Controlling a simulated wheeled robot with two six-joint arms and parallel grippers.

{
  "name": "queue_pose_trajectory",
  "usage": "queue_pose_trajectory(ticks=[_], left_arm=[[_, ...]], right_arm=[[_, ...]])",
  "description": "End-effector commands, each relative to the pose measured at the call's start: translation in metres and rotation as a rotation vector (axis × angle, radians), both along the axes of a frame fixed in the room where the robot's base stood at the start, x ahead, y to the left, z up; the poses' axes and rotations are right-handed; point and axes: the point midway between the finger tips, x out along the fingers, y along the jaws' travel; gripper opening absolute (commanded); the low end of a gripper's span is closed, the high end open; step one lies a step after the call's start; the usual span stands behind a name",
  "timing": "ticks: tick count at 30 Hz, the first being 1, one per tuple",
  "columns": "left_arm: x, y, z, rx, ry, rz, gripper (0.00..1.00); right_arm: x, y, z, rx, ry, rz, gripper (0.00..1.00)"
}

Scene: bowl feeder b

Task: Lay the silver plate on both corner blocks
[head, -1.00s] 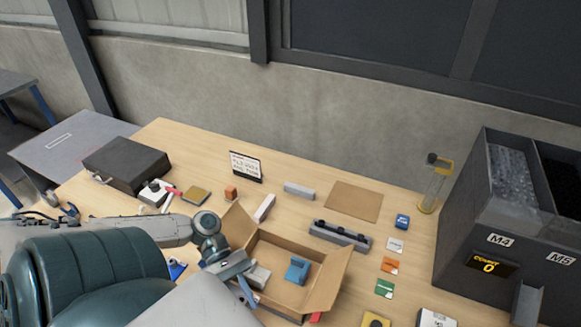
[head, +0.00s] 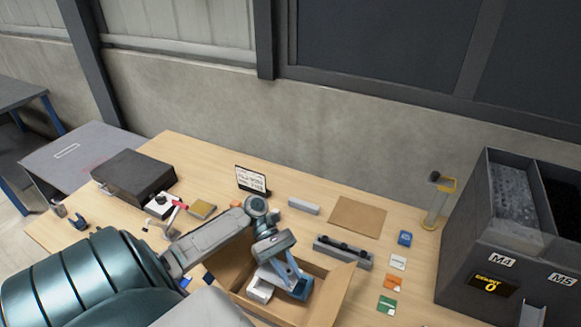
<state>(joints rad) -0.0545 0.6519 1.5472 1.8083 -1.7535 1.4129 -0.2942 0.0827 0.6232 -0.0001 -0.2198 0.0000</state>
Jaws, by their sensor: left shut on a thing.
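My left gripper (head: 290,278) reaches down into the open cardboard box (head: 329,297) from the upper left. Its jaws are shut on a blue block (head: 299,292), partly hidden by the fingers. The block still appears to be low in the box. A whitish-grey block (head: 260,290) lies beside it on the left, also in the box. I cannot tell whether these two are the corner blocks. I cannot clearly make out a silver plate. My right gripper is not in view.
A grey bar (head: 303,206) and a brown mat (head: 357,216) lie behind the box. A dark-topped grey fixture (head: 343,253) stands close behind it. Small coloured cards (head: 391,283) lie to the right. A dark feeder bin (head: 471,260) stands at the far right.

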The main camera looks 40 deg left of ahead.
Motion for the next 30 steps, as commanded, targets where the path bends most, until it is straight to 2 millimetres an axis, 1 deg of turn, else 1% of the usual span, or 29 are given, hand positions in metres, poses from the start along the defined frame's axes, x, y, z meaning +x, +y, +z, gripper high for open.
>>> queue_pose_trajectory(ticks=[1,5,9,13,20,30], left_arm=[[0.004,0.0,0.001,-0.002,0.0,0.0,0.0],[0.006,0.0,-0.006,-0.001,0.003,0.002,0.0],[0.006,0.0,-0.024,-0.002,0.003,0.002,0.0],[0.006,0.0,-0.035,-0.001,0.002,0.0,0.0],[0.005,0.001,-0.036,0.0,0.0,-0.001,0.0],[0.005,0.0,-0.046,-0.001,0.0,-0.001,0.0]], right_arm=[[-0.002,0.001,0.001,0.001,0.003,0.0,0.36],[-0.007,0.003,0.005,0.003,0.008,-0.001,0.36],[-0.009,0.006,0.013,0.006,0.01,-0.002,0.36],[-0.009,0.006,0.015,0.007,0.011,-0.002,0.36],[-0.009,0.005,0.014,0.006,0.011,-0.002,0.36],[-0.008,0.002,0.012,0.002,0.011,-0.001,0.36]])
